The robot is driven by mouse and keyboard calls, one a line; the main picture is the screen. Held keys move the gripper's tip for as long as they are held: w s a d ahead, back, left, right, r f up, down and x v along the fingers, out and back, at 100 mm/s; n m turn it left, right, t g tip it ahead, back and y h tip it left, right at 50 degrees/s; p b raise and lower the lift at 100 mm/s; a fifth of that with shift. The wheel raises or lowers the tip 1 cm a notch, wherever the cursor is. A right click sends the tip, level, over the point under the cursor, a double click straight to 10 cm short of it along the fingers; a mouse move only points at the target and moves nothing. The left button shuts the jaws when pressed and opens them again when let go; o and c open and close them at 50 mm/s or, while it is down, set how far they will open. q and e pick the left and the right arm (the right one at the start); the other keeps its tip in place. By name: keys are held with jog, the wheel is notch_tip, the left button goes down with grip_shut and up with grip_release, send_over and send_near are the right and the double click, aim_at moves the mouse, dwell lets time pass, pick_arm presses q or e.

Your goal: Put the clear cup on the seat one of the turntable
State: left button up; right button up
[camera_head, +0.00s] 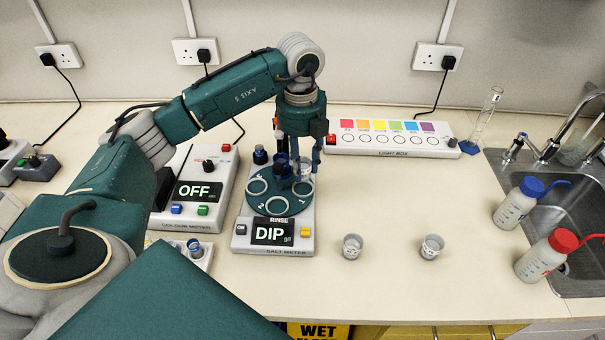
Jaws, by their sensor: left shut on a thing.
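The turntable (268,203) is a round teal plate with ringed seats on the salt meter (276,240). My left gripper (298,163) points down over its back right part. It is shut on a small see-through cup (303,170), partly hidden by the fingers. I cannot tell whether the cup touches the plate. Front and left seats show empty; the seat numbers are too small to read surely. My right gripper is not in view.
The light box (390,147) lies behind. Blue-capped (515,205) and red-capped (541,262) bottles stand by the sink (575,195). The bench's middle right is clear.

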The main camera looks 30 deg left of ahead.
aim_at(303, 178)
pick_arm(q)
notch_tip(303, 178, down, 4)
jog(key=shift+r+p, duration=0.25)
jog(key=shift+p, duration=0.2)
jog(key=shift+f, duration=0.5)
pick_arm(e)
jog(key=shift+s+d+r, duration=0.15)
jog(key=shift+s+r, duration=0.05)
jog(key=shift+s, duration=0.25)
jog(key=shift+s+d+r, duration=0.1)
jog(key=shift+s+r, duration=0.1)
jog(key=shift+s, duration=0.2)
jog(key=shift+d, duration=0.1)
pick_arm(q)
jog(key=o, duration=0.6)
jog(key=shift+f, duration=0.15)
jog(key=o, duration=0.5)
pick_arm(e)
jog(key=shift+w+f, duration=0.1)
